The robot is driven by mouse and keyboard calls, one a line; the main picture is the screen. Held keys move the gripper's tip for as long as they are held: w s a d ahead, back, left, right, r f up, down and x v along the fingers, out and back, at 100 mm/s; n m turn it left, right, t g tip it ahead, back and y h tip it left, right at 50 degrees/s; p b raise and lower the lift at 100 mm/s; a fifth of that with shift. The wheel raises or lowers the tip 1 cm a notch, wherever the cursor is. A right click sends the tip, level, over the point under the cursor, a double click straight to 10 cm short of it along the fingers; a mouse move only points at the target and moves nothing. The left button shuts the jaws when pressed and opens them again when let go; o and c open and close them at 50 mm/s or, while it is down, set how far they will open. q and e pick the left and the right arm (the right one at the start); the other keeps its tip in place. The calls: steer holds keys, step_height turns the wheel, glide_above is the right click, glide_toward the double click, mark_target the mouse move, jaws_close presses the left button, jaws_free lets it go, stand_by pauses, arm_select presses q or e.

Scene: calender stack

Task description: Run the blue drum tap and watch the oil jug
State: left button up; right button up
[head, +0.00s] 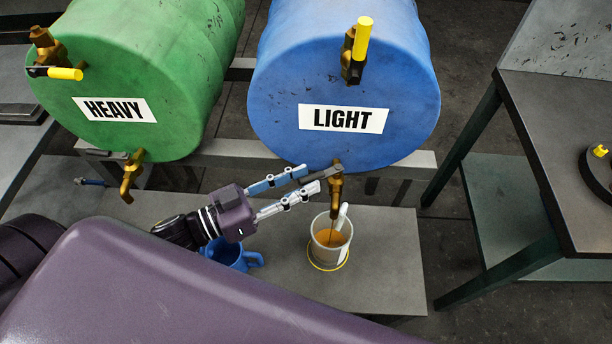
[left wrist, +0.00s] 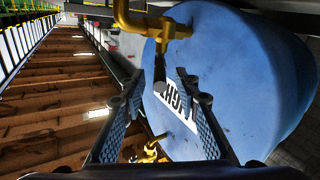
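The blue drum (head: 405,95), labelled LIGHT, lies on its side. Its lower brass tap (head: 336,190) has a dark lever (head: 322,173) pointing left. A pale jug (head: 318,252) stands under the tap with amber oil (head: 331,238) inside; a thin stream seems to fall into it. My left gripper (head: 312,178) is open, its fingertips by the lever. In the left wrist view, its fingers (left wrist: 158,90) stand wide apart, with the lever (left wrist: 160,66) showing between them. My right gripper is not in view.
A green drum (head: 185,60) labelled HEAVY has its own tap (head: 131,178). A blue jug (head: 232,256) is partly hidden behind my left gripper. A yellow ring (head: 328,268) is around the pale jug's base. The grey bench (head: 390,255) is clear right of it. A dark table (head: 550,110) stands at right.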

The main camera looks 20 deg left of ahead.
arm_select(q)
steer(key=shift+w+d, duration=0.5)
steer(key=shift+w, duration=0.05)
jaws_close()
